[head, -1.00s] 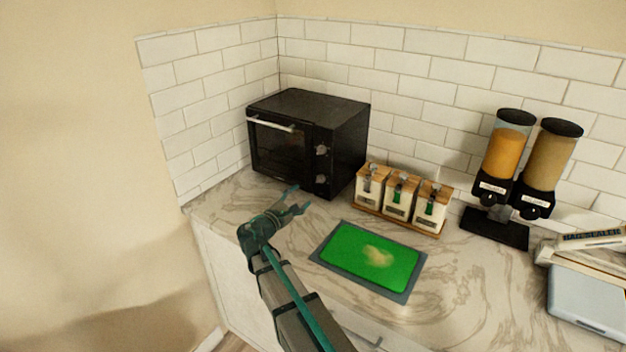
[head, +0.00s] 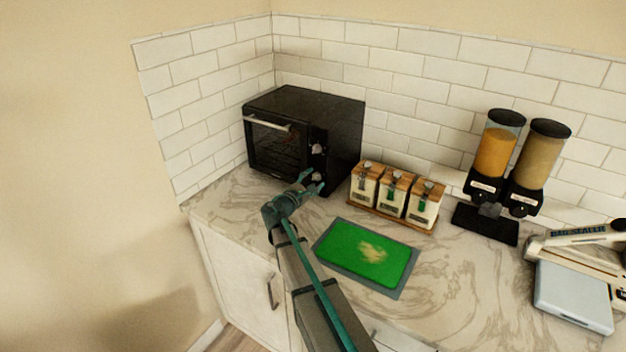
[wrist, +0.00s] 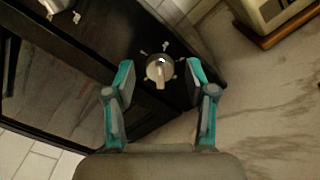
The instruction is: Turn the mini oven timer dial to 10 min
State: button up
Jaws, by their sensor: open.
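The black mini oven (head: 305,115) stands in the corner on the counter, its door on the left and its control panel on the right. The upper dial (head: 317,148) is visible on the panel. A lower dial (wrist: 159,70) shows in the wrist view, round and silvery with a pointer and white marks around it. Another dial (wrist: 56,4) is cut off at that view's top edge. My gripper (head: 314,180) is at the lower part of the panel. Its fingers (wrist: 160,82) are open, one on each side of the lower dial, with gaps visible; whether they touch it cannot be told.
Three canisters on a wooden tray (head: 385,220) stand right of the oven. A green cutting board (head: 365,255) lies in front. Two dispensers (head: 505,165) and a sealer (head: 575,250) are farther right. Tiled walls close off the corner.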

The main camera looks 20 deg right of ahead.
grip_shut()
jog(key=shift+f+m+b, duration=0.3)
jog(key=shift+b, duration=0.9)
jog(key=m+b, duration=0.1)
jog(key=b, duration=0.1)
jog(key=m+b, duration=0.1)
jog(key=b, duration=0.2)
jog(key=shift+r, duration=0.25)
